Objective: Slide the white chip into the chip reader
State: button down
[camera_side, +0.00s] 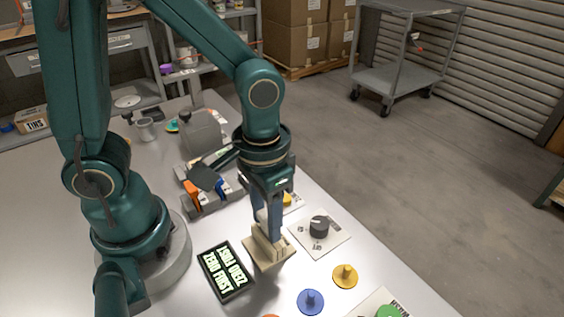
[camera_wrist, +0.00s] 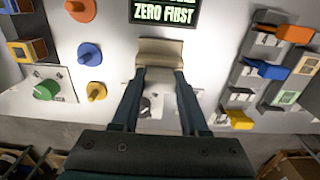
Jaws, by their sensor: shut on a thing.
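My gripper (camera_side: 267,226) points down over the near part of the bench, with its fingers shut on a stepped beige block (camera_side: 266,255). In the wrist view the beige block (camera_wrist: 160,50) lies at the tips of my gripper (camera_wrist: 160,72). I cannot tell whether the block is clear of the bench. A dark display reading "ZERO FIRST" (camera_side: 226,271) lies beside it; it also shows in the wrist view (camera_wrist: 165,13). I cannot clearly pick out a white chip or a chip reader.
A black dial (camera_side: 319,226) stands right of my gripper. Yellow (camera_side: 345,274) and blue (camera_side: 311,301) pegged discs lie in front. A grey rack (camera_wrist: 245,75) holds orange, blue and yellow pieces. A green knob (camera_wrist: 47,90) sits on a pale plate.

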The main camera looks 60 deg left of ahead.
jog(key=shift+f, duration=0.6)
jog(key=shift+r, duration=0.1)
jog(key=shift+r, duration=1.3)
jog(key=shift+d, duration=0.1)
jog(key=shift+f, duration=1.4)
dwell(0.4)
jog(key=shift+r, duration=0.1)
jog(key=shift+r, duration=1.3)
